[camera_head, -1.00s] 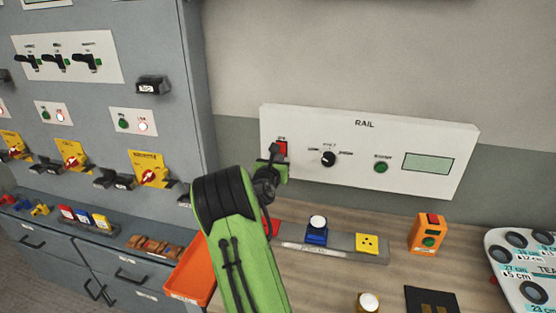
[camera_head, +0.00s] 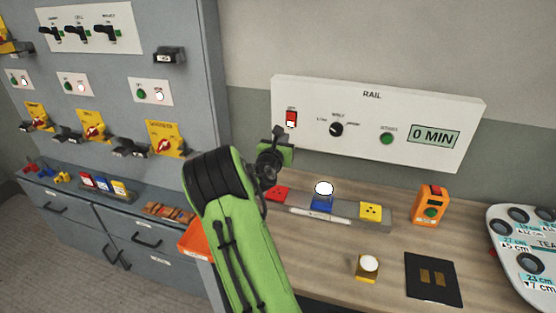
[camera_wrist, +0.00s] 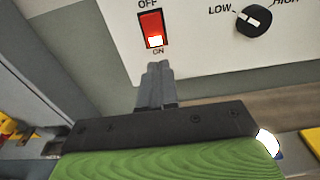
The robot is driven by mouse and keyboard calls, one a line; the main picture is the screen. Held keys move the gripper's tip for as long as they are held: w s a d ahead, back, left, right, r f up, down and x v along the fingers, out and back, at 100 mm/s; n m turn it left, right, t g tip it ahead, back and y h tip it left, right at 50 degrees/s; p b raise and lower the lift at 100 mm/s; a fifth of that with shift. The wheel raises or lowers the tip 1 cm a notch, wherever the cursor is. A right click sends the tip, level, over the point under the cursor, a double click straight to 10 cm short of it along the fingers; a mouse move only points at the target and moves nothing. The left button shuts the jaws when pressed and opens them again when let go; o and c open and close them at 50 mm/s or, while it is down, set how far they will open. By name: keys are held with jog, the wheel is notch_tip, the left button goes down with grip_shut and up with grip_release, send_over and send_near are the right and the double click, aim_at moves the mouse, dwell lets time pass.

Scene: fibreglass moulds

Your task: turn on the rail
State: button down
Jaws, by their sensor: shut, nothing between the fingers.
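The RAIL panel (camera_head: 360,155) is a white box on the wall above the bench. Its red rocker switch (camera_head: 291,118) is at the left end. In the wrist view the switch (camera_wrist: 152,28) has OFF above and ON below, and its lower, ON end is bright white. The panel display (camera_head: 433,137) is lit and reads 0 MIN. My gripper (camera_wrist: 158,68) is shut and empty, its tips just below the switch by the ON label. It also shows in the head view (camera_head: 281,134), partly hidden by its own wrist.
A black knob (camera_head: 336,130) and a green button (camera_head: 387,139) sit right of the switch. Below stands a grey strip (camera_head: 345,211) with red, blue and yellow blocks. A grey cabinet (camera_head: 185,60) is close on the left. An orange box (camera_head: 430,205) stands at right.

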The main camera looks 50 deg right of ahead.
jog(key=s+a+f+b, duration=0.1)
jog(key=s+a+f, duration=0.1)
jog(key=a, duration=0.4)
jog(key=shift+a, duration=0.15)
dwell(0.3)
